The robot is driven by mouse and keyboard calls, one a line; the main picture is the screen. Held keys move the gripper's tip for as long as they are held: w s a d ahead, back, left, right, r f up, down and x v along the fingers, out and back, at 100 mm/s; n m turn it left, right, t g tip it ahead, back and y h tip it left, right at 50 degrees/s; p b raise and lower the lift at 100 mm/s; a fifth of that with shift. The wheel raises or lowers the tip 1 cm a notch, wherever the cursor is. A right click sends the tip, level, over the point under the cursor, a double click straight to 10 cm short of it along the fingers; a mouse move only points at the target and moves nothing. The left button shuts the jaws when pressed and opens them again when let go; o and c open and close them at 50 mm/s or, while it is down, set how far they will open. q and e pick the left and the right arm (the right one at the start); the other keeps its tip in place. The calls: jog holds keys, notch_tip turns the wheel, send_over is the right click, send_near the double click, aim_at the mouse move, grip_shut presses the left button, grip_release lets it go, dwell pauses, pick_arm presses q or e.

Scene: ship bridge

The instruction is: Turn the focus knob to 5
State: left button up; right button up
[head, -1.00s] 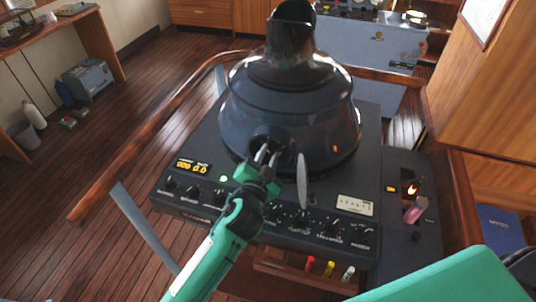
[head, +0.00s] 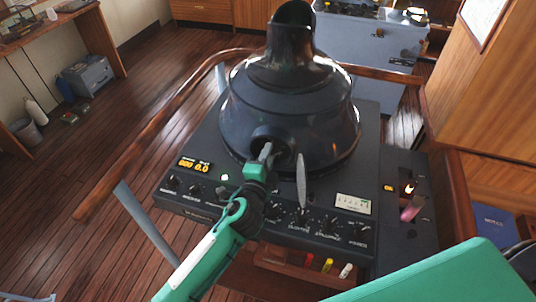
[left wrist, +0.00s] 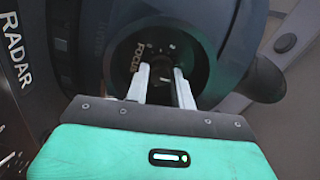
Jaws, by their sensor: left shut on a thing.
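The focus knob (left wrist: 160,72) sits in a round dark recess on the radar hood (head: 290,115), beside a white FOCUS label (left wrist: 137,57). My left gripper (head: 266,151) reaches into this recess on the hood's near face. In the left wrist view its two pale fingers (left wrist: 162,86) are closed on the knob from both sides. The knob is dark and partly hidden, and I cannot read its setting. In the head view the fingers cover it. My right gripper is not in view.
A wooden rail (head: 150,140) curves around the left side.

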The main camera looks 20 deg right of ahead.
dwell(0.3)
pick_arm(q)
jog(key=o, duration=1)
jog(key=b+v, duration=0.4)
jog(key=v, duration=0.9)
jog(key=shift+s+a, duration=0.25)
jog(key=shift+s, duration=0.1)
